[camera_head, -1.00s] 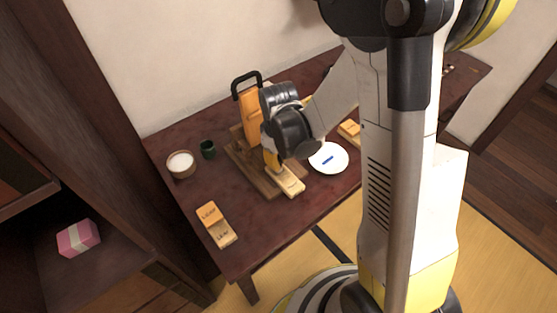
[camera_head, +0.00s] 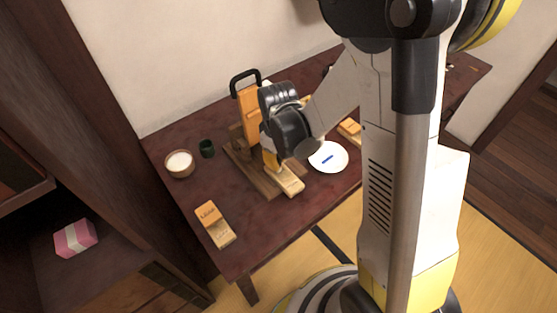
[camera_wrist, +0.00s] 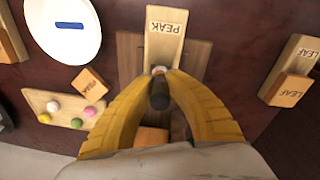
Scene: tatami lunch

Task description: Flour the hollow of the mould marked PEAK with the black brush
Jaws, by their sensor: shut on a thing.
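The mould marked PEAK (camera_wrist: 165,42) is a pale wooden block in the wrist view, lying just ahead of my fingertips. In the head view it (camera_head: 290,184) lies at the front edge of a wooden board. My gripper (camera_wrist: 159,76) is shut on the black brush (camera_wrist: 158,95), whose dark handle sits between the yellow fingers. The brush's light tip is at the mould's near end; I cannot tell whether it touches. The mould's hollow is hidden behind the brush and fingers. My gripper (camera_head: 271,163) is partly hidden by my wrist in the head view.
A bowl of white powder (camera_head: 180,174) and a dark green cup (camera_head: 207,148) stand left. The LEAF mould (camera_head: 222,235) lies at front left. A white plate (camera_head: 337,166) is right of the board. A tray with coloured balls (camera_wrist: 42,98) shows too. An upright orange piece (camera_head: 247,101) stands behind.

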